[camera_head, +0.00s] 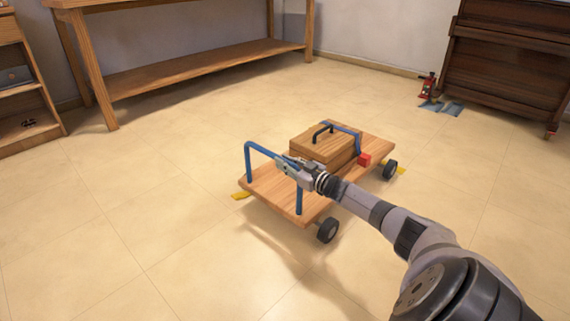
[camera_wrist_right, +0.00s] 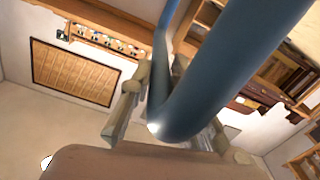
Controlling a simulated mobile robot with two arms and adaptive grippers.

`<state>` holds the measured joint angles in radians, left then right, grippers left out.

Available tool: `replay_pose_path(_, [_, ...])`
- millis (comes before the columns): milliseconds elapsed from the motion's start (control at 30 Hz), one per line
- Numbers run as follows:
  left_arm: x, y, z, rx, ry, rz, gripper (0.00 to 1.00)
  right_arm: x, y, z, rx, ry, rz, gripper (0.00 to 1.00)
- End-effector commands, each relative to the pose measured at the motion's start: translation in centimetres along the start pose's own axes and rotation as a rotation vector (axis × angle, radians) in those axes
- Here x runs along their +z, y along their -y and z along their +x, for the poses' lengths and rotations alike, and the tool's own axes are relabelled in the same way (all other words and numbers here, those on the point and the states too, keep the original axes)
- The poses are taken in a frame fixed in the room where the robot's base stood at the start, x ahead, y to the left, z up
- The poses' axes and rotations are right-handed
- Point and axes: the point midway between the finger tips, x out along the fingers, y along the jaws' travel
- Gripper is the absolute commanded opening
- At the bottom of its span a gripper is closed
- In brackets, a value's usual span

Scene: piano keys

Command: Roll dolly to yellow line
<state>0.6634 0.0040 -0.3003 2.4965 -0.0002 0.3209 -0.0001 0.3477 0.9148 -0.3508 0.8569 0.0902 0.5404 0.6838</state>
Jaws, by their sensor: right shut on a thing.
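The dolly (camera_head: 272,194) is a flat wooden platform on small dark wheels, in the middle of the head view. A blue tube handle (camera_head: 248,160) rises at its near left end. My right gripper (camera_head: 290,165) is shut on this handle; the blue tube (camera_wrist_right: 232,70) fills much of the right wrist view between the fingers. A wooden box (camera_head: 315,147) with a dark handle sits on the dolly beside a small red block (camera_head: 364,160). Bits of the yellow line (camera_head: 240,195) show at the dolly's left and right edges; the dolly hides the middle. My left gripper is not in view.
A wooden workbench (camera_head: 190,68) stands along the back wall, with a shelf unit (camera_head: 30,90) at the left. A dark upright piano (camera_head: 510,55) stands at the back right, with a red jack (camera_head: 428,86) beside it. The tiled floor around the dolly is clear.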

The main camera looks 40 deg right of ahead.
Motion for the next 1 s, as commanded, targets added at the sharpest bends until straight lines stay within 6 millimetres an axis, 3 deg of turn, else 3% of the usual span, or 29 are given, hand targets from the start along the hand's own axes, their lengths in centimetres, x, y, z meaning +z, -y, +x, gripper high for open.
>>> replay_pose_path(33, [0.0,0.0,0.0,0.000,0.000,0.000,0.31,-0.1,-0.8,-0.1,0.016,0.004,-0.001,0.18])
replay_pose_path(333, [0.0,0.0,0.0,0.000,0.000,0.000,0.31,-0.1,-0.6,0.0,0.014,0.004,-0.001,0.38])
replay_pose_path(767, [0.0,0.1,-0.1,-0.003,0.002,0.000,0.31,0.1,-0.3,-0.3,0.008,0.004,0.000,0.38])
replay_pose_path(1000, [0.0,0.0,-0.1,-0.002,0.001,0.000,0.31,0.2,-0.3,-2.5,0.006,0.006,-0.001,0.38])
